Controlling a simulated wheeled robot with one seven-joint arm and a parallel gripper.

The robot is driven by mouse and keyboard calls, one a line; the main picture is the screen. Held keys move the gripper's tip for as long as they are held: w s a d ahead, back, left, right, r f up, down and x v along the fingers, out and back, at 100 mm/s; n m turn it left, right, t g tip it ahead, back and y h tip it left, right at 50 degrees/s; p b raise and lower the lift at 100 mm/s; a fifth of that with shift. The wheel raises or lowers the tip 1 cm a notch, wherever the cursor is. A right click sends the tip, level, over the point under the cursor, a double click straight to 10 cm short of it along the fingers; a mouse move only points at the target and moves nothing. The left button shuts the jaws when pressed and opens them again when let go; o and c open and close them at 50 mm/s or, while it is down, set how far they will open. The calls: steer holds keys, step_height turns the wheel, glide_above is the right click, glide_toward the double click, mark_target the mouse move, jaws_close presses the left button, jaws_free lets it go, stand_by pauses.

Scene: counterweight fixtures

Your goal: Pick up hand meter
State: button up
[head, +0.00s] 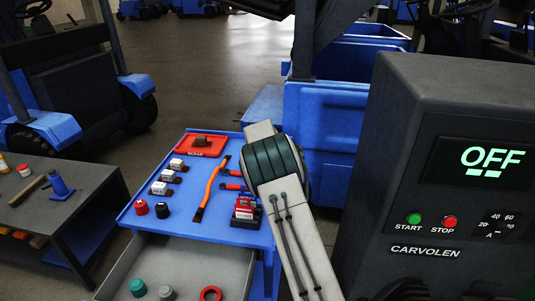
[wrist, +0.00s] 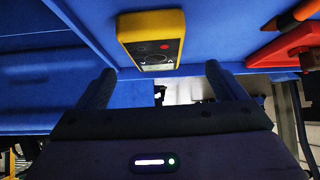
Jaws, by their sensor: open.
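The hand meter (wrist: 132,30) is a yellow-cased device with a dark face, a red button and a light display. In the wrist view it lies against a blue surface at top centre. My gripper (wrist: 160,70) is open, with its two dark fingers spread below and to either side of the meter. Nothing is between the fingertips, and the meter appears just beyond them. In the head view my arm hides the gripper, and I cannot see the meter there.
The blue cart top (head: 143,215) holds white blocks, an orange-handled tool (head: 210,187), red items and a red tray (head: 201,145). Below it is an open grey drawer (head: 185,255). A dark CARVOLEN machine (head: 400,150) showing OFF stands close on the right. A dark bench (head: 90,185) is at left.

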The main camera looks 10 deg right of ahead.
steer(key=shift+d+p+x, duration=0.15)
steer(key=shift+p+x, duration=0.15)
steer(key=shift+x, duration=0.75)
steer(key=shift+d+p+x, duration=0.2)
steer(key=shift+p+x, duration=0.1)
steer(key=shift+x, duration=1.6)
steer(key=c, duration=1.3)
